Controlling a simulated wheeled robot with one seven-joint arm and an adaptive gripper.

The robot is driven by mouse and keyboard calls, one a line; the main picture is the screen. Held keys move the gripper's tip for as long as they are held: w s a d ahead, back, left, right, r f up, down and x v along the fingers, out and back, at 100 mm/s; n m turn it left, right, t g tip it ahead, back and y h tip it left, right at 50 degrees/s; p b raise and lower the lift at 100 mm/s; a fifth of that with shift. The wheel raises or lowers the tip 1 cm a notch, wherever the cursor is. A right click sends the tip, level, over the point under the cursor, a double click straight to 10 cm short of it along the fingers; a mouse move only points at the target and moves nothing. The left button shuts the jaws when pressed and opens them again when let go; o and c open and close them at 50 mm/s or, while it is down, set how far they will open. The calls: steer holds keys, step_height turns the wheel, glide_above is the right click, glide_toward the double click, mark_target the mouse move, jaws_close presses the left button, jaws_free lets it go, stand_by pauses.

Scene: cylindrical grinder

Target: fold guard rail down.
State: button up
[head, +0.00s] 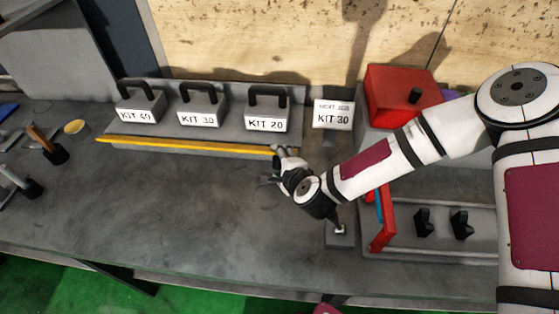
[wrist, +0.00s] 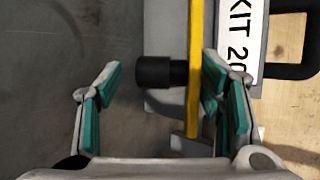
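The guard rail (head: 185,145) is a long yellow bar along the front of a grey rack (head: 230,95), in front of several labelled kits. My gripper (head: 277,165) is at the rail's right end in the head view. In the wrist view, my gripper (wrist: 160,95) is open, with teal pads apart. The yellow rail (wrist: 195,60) lies between the fingers, close to the right pad; I cannot tell whether they touch. A black cylindrical knob (wrist: 155,72) juts from the rail toward the left finger, with a gap to that finger.
KIT 40 (head: 138,102), KIT 30 (head: 202,108) and KIT 20 (head: 267,113) stand behind the rail with black handles. A job sign (head: 333,115) and a red box (head: 398,92) are to the right.

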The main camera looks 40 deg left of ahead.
steer(key=shift+r, duration=0.2)
stand_by(0.4)
steer(key=v, duration=1.1)
steer(key=shift+s+d+r, duration=0.15)
steer(key=shift+s+d, duration=0.05)
steer(key=shift+d, duration=0.15)
